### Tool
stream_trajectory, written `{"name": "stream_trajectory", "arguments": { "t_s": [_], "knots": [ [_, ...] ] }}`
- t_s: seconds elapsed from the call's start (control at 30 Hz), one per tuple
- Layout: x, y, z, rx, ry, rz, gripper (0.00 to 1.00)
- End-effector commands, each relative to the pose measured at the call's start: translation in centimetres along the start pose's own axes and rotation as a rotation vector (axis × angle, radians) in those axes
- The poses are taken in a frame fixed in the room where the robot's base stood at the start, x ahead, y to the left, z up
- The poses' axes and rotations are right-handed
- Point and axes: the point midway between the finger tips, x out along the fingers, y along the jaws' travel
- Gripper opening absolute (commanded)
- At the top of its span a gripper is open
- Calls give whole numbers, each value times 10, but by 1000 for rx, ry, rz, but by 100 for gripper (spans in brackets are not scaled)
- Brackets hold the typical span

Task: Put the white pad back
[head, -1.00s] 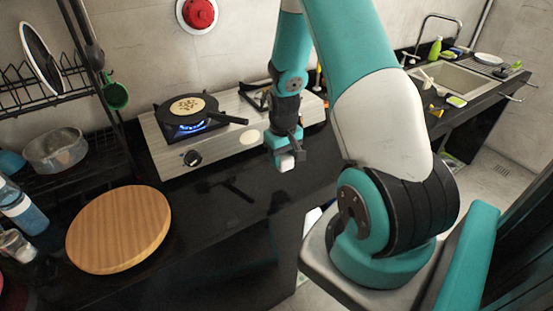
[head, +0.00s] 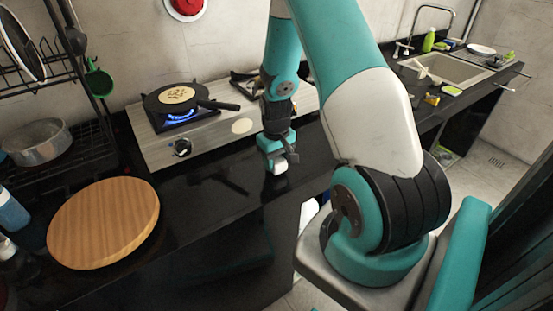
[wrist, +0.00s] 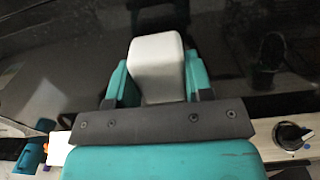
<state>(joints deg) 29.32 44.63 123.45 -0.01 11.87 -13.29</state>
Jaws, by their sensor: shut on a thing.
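The white pad (head: 280,167) is a small white block with rounded edges. My gripper (head: 279,161) is shut on it, and the pad sticks out beyond the fingers. In the wrist view the pad (wrist: 155,62) sits between the two teal fingers of my gripper (wrist: 158,84), with dark glossy surface behind it. In the head view the held pad appears over the black counter (head: 225,215), in front of the stove. I cannot tell its exact height above the counter.
A steel stove (head: 150,150) has a lit burner under a pan (head: 150,103) holding a flatbread. A round wooden board (head: 103,222) lies at left. A metal pot (head: 40,142) stands on the rack. A sink (head: 445,72) is at far right. Counter between board and gripper is mostly clear.

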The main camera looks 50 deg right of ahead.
Motion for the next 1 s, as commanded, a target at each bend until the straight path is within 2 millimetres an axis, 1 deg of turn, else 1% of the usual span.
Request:
{"name": "stream_trajectory", "arguments": {
  "t_s": [0.67,0.7,0.77,0.8,0.83,1.0],
  "knots": [
    [13,0,0,0,0,0,28],
    [13,0,0,0,0,0,52],
    [13,0,0,0,0,0,65],
    [13,0,0,0,0,0,75],
    [13,0,0,0,0,0,77],
    [13,0,0,0,0,0,77]
  ]
}}
